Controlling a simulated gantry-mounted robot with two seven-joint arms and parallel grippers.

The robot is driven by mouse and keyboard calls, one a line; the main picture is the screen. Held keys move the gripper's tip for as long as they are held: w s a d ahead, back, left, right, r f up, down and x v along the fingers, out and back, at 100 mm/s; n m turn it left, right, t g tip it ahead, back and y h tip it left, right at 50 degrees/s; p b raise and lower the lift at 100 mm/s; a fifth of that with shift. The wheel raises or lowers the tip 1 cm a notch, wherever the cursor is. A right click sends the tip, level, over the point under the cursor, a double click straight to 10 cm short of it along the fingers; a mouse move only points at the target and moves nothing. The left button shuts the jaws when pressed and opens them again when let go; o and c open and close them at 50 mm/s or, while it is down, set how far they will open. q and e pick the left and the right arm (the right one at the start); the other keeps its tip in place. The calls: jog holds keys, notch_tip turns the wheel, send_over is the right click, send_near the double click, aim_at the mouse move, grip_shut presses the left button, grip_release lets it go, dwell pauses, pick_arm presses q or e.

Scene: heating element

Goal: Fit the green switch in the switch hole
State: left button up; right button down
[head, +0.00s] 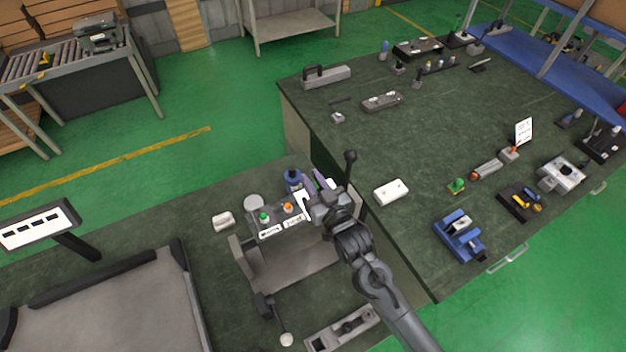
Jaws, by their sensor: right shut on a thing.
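My right gripper (311,194) reaches over the right end of a grey control panel (277,222). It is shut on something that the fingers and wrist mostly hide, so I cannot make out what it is. A small green switch (265,217) stands at the left of the panel, with an orange one (287,208) to its right. White labels lie below them. A second green piece (457,185) stands on the right-hand bench. I cannot make out the switch hole; the gripper covers the panel's right end. My left gripper is not in view.
A dark blue object (293,180) stands close behind the gripper. A white box (391,192) and a blue device (459,236) are on the right-hand bench (420,145). That bench's middle is fairly clear.

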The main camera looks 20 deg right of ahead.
dwell(0.5)
dwell(0.4)
jog(key=shift+p, duration=0.55)
jog(key=shift+f+b, duration=0.3)
jog(key=shift+f, duration=0.3)
jog(key=shift+f+b, duration=0.45)
jog(key=shift+f, duration=0.45)
jog(key=c, duration=0.9)
grip_release()
jog(key=shift+f, duration=0.1)
jog(key=shift+c, duration=0.2)
jog(key=shift+o, duration=0.2)
jog(key=shift+f, duration=0.1)
jog(key=s+d+b, duration=0.1)
jog(key=s, duration=0.9)
jog(key=shift+s+d+r, duration=0.15)
jog(key=shift+s+r, duration=0.05)
jog(key=shift+s, duration=0.2)
